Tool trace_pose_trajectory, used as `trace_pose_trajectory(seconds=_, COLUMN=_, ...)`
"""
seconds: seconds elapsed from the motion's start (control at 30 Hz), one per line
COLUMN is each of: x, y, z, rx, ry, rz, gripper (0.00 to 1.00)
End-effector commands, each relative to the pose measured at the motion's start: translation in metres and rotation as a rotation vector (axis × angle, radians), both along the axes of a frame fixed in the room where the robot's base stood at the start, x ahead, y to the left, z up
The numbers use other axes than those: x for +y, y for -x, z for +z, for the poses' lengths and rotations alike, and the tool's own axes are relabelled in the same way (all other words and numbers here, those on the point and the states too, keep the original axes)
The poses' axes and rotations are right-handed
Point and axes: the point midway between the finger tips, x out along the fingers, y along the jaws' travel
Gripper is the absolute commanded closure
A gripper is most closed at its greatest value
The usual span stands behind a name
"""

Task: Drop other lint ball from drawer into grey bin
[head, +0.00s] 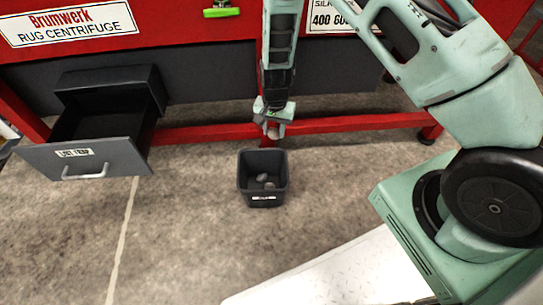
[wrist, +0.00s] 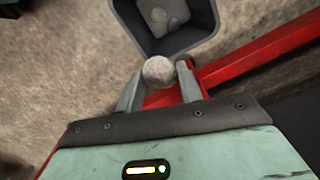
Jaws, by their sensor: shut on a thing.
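My gripper (wrist: 160,80) is shut on a round grey lint ball (wrist: 158,71), held between its two fingertips. In the head view my gripper (head: 272,128) hangs above and just behind the grey bin, with the lint ball (head: 273,133) small at its tip. The dark grey bin (head: 263,201) stands on the floor and has a white label. Its rim also shows in the wrist view (wrist: 128,22), beyond the ball. Some grey lumps (head: 265,181) lie inside the bin. The open drawer (head: 90,158) at left has a label and handle; the part of its inside that shows looks empty.
The red machine frame has a low crossbar (head: 345,124) running behind the bin. A Brumwerk sign (head: 70,24) and a green handle (head: 221,12) are on the machine. The concrete floor around the bin is clear.

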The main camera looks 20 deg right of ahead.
Motion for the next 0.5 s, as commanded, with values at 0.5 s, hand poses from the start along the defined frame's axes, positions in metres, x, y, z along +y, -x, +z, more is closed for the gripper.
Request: trace_pose_trajectory(seconds=0.5, x=0.036, y=0.02, z=-0.085, rx=0.002, ry=0.016, rz=-0.376, gripper=0.84)
